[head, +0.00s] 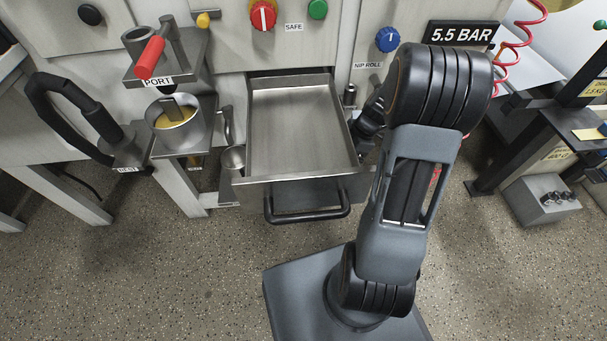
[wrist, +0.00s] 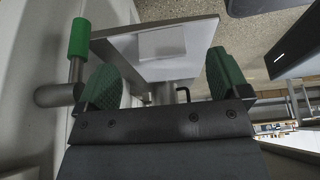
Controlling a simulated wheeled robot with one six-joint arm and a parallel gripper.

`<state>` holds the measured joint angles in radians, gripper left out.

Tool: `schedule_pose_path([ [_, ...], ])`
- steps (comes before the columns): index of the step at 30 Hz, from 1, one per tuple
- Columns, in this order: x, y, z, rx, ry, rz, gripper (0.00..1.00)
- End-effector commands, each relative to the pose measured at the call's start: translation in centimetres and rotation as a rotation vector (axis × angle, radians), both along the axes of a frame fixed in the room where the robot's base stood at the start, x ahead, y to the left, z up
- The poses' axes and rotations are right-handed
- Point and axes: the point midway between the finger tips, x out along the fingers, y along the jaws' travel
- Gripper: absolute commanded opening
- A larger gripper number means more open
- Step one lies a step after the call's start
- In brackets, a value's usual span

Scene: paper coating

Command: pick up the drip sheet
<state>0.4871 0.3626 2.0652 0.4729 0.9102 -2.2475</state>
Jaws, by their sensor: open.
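In the wrist view, my gripper (wrist: 161,68) is open, its two green-padded fingers wide apart. Nothing shows held between them. Beyond the fingers is a grey metal plate (wrist: 120,50) with a pale, flat rectangle (wrist: 162,43) on it. This may be the drip sheet, but I cannot tell for sure. The fingers appear apart from it. In the head view, my arm hides the gripper's fingers, and no drip sheet can be made out there.
An open, empty metal drawer (head: 300,125) with a black handle (head: 307,214) juts from the machine. A cup of yellow liquid (head: 173,121) stands left of it on a bracket. A green-ended lever (wrist: 78,40) is close beside the left finger. The floor (head: 150,275) in front is clear.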

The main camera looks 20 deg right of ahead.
Motion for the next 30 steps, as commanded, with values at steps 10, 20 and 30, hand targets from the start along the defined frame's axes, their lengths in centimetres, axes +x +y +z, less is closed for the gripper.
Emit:
schedule_pose_path([
  [10, 0.2, 2.2, -3.5, 0.002, 0.003, 0.000, 0.94],
  [20, 0.4, 2.8, -4.7, 0.000, 0.000, -0.001, 0.94],
  [30, 0.4, 2.8, -4.6, 0.000, 0.000, -0.001, 0.65],
])
